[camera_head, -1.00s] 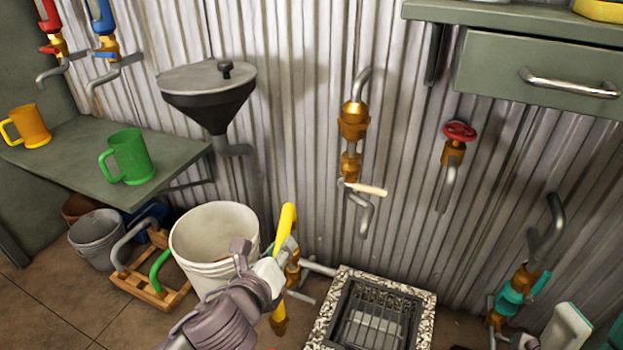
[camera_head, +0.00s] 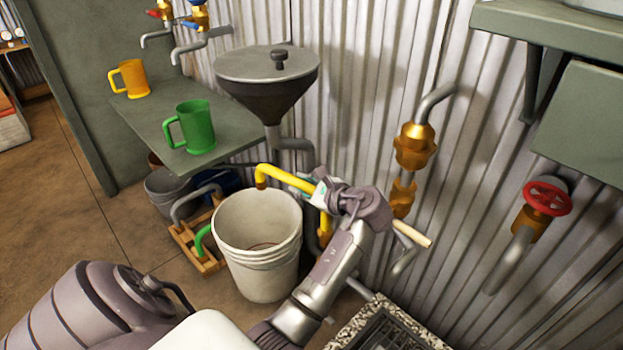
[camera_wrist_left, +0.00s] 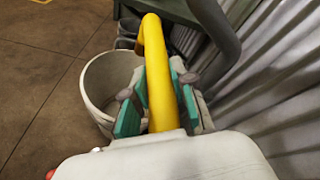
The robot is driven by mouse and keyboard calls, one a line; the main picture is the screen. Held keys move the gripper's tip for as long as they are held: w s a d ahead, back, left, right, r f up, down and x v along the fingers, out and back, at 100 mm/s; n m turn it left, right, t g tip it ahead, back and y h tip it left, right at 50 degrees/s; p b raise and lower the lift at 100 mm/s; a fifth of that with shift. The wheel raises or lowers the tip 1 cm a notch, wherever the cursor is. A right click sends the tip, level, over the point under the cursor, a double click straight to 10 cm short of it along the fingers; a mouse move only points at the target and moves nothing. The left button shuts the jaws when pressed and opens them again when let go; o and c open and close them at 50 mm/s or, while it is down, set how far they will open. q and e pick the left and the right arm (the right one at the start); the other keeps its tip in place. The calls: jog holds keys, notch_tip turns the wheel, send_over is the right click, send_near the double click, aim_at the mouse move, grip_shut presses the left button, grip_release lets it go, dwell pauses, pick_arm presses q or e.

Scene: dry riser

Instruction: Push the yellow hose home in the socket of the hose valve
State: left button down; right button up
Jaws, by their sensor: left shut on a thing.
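The yellow hose (camera_head: 281,173) is bent, with an orange-brown end hanging over the left part of the bucket's mouth. My left gripper (camera_head: 318,188) is shut on it behind the bucket, near the wall. A short yellow length shows below the gripper. In the left wrist view the hose (camera_wrist_left: 158,85) runs between the teal finger pads (camera_wrist_left: 160,108) and bends away at the far end. The hose valve and its socket are hidden behind my arm, so I cannot tell whether the hose touches them. My right gripper is not in view.
A white bucket (camera_head: 262,270) stands just in front of the hose. A funnel (camera_head: 268,75) with a grey pipe hangs behind. A brass valve with a wooden-handled lever (camera_head: 412,234) is close on the right. Mugs stand on a green shelf (camera_head: 150,120).

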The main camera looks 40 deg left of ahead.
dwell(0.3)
pick_arm(q)
jog(key=shift+r+p, duration=0.15)
jog(key=shift+p, duration=0.5)
jog(key=shift+f, duration=0.65)
notch_tip(320, 180, down, 5)
jog(key=shift+f, duration=0.2)
